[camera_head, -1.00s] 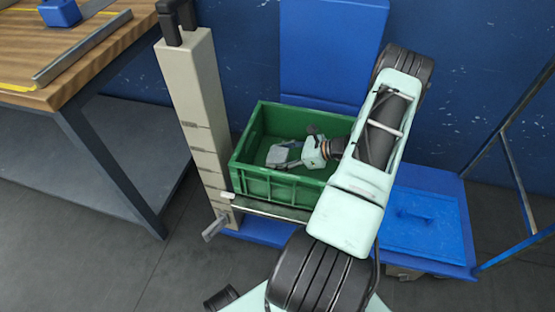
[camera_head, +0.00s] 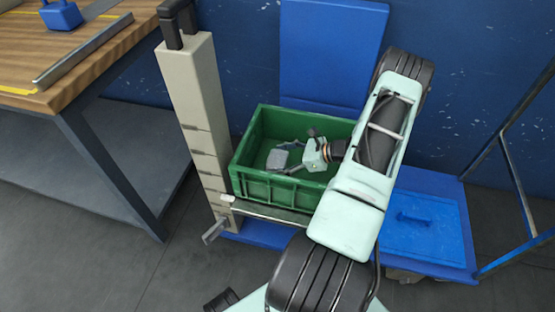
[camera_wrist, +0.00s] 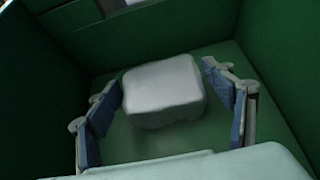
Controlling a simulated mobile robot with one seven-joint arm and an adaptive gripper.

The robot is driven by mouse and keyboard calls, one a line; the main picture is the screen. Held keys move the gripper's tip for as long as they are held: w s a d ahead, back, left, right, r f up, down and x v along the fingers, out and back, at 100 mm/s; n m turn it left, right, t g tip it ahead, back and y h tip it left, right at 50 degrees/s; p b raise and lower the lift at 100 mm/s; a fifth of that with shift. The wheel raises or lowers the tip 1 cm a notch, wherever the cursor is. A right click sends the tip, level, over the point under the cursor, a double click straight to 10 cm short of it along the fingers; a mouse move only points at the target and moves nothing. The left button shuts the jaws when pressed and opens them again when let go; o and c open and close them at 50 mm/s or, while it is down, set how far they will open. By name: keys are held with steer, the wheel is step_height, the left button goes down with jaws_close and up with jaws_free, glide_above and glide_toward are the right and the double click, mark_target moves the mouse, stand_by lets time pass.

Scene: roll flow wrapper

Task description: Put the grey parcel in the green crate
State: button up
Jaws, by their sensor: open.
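The grey parcel (camera_wrist: 163,92) lies on the floor of the green crate (camera_head: 285,190). In the head view the parcel (camera_head: 277,159) shows as a small grey block in the left part of the crate. My gripper (camera_wrist: 165,100) is open inside the crate. Its two fingers stand either side of the parcel, with a gap on each side in the wrist view. In the head view my gripper (camera_head: 288,157) reaches in from the right. The crate's right end is partly hidden behind my arm.
The crate sits on a raised holder beside a beige column (camera_head: 195,120). A wooden workbench (camera_head: 90,50) with a blue block (camera_head: 62,16) stands at the left. A blue lidded box (camera_head: 425,225) is at the right. A blue wall is close behind.

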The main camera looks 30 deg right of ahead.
steer(key=p+v, duration=0.2)
steer(key=v, duration=0.9)
steer(key=shift+s+d, duration=0.2)
steer(key=shift+r, duration=0.1)
